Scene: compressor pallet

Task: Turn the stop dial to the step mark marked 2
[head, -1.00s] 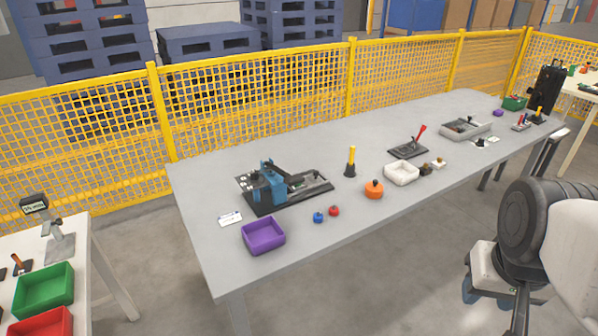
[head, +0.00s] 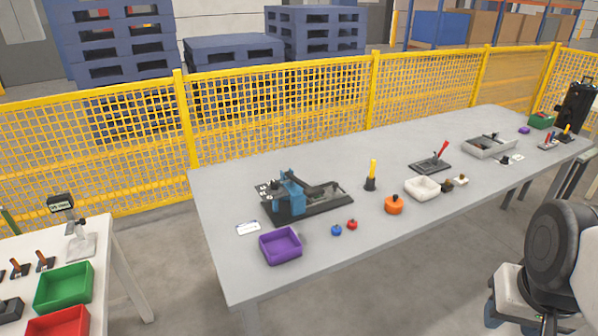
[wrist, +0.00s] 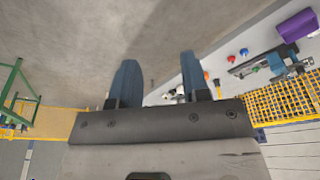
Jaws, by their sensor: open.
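A fixture with a black base (head: 318,207) and a blue upright block (head: 289,196) stands on the left part of the grey table. Small white marks (head: 266,187) show at its left end. A dial seems to be there, but its shape, numbers and pointing direction are too small to read. The fixture also shows in the wrist view (wrist: 276,62), at the upper right. My gripper (wrist: 157,80) is open, its two blue fingers apart with nothing between them. It is well away from the fixture, over the floor beside the table. It is not seen in the head view.
Near the fixture are a purple tray (head: 281,246), blue ball (head: 336,230), red ball (head: 352,224), orange knobbed piece (head: 394,205) and yellow-handled tool (head: 371,176). A white tray (head: 422,189) and red lever (head: 443,149) stand farther right. A yellow fence (head: 280,110) runs behind the table (head: 222,270).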

